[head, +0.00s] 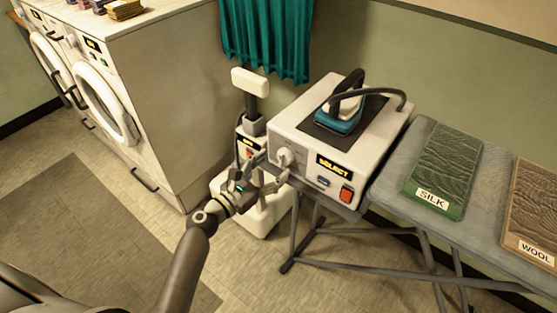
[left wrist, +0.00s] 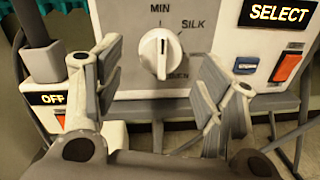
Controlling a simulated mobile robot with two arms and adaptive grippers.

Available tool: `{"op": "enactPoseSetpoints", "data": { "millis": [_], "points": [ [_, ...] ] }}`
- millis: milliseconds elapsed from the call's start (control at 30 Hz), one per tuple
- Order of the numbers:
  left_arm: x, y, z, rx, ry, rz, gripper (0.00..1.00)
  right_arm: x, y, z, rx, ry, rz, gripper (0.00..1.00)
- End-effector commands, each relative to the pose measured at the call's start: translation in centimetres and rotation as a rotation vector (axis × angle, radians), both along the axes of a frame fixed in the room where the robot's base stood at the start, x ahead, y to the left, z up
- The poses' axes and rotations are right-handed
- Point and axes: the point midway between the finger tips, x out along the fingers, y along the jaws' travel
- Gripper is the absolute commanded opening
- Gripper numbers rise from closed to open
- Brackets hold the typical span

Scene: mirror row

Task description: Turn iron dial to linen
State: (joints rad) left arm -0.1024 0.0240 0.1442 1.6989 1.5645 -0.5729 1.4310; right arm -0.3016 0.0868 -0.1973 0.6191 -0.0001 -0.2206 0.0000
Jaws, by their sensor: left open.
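The iron dial (left wrist: 160,53) is a white knob on the front of the pale iron station (head: 293,117). The dial also shows in the head view (head: 284,158). A display (head: 332,166) reads SELECT. My left gripper (head: 262,175) is open just in front of the dial, its fingers (left wrist: 160,85) spread either side and below the knob, apart from it. The teal iron (head: 340,115) rests on top of the station. My right gripper is not in view.
A red switch (head: 346,194) and a small blue button (head: 323,182) sit right of the dial. A steamer-like unit with an OFF display (left wrist: 55,99) stands close on the left. The ironing board (head: 393,192) holds green SILK cloth (head: 447,165) and brown WOOL cloth (head: 534,205).

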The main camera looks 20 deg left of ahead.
Motion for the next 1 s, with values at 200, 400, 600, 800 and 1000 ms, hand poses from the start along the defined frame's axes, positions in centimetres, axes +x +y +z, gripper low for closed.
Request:
{"op": "enactPoseSetpoints", "data": {
  "millis": [200,400,600,800,1000],
  "points": [
    [2.5,-1.1,0.0,0.001,0.0,0.0,0.64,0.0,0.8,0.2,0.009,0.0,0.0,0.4],
    [3.1,-1.4,-0.1,0.003,0.001,0.0,0.64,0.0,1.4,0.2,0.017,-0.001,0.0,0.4],
    [3.0,-1.4,-0.1,0.002,0.0,0.0,0.63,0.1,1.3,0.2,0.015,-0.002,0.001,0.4],
    [3.0,-1.4,-0.1,0.002,0.0,0.0,0.37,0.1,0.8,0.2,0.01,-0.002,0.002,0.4],
    [3.0,-1.4,-0.1,0.002,0.0,0.0,0.18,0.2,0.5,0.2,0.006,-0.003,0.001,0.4]
  ]
}}
